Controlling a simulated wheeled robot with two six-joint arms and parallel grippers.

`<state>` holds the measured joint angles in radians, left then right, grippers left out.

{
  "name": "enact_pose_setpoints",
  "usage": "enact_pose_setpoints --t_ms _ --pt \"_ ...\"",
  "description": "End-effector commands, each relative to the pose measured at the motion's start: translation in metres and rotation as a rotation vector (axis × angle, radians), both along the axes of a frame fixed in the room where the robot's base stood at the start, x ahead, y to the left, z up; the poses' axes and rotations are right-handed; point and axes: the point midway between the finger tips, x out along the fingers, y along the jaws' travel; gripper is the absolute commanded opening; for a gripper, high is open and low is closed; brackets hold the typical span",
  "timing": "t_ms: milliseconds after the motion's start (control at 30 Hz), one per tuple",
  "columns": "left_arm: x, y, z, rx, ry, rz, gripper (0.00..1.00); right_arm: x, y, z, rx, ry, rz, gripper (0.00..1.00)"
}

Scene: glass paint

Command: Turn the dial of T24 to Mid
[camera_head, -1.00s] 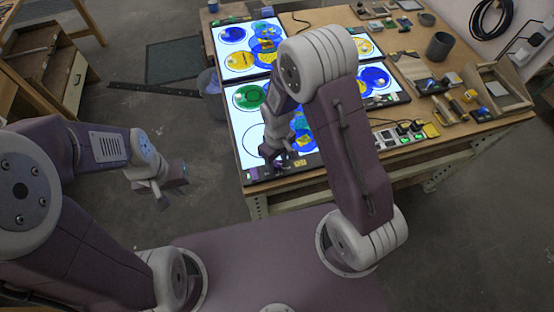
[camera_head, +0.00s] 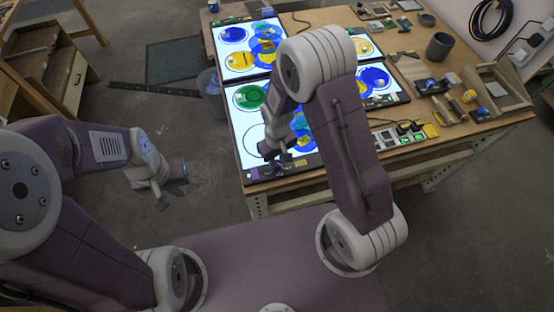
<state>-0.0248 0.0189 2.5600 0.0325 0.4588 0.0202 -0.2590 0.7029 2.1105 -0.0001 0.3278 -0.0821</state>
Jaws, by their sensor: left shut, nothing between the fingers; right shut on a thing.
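Several lit light panels lie on the workbench, and the near-left panel (camera_head: 247,139) has a dark front edge strip with small controls. Which panel is T24 cannot be read. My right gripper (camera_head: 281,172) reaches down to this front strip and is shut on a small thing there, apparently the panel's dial. The dial itself and its setting are hidden by the gripper. My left gripper (camera_head: 170,198) is shut and empty, held over the floor left of the bench.
Coloured glass discs, such as a green one (camera_head: 250,97), lie on the panels. A power strip (camera_head: 398,136), small tools, a dark cup (camera_head: 440,46) and a wooden frame stand on the bench's right. A bin (camera_head: 208,82) stands left of the bench.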

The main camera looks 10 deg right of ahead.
Motion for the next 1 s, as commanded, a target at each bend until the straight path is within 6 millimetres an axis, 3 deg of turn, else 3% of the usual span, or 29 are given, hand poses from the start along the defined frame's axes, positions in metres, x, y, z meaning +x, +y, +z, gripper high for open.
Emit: enact_pose_setpoints --t_ms 600,1000 --pt "0.0001 0.0 0.0083 0.0 0.0 0.0 0.0 -0.0002 -0.0008 0.0007 0.0 0.001 -0.557 0.0" --pt "-0.0001 0.0 0.0104 0.0 0.0 0.0 0.0 -0.0003 -0.001 0.0005 0.0 0.001 -0.776 0.0"
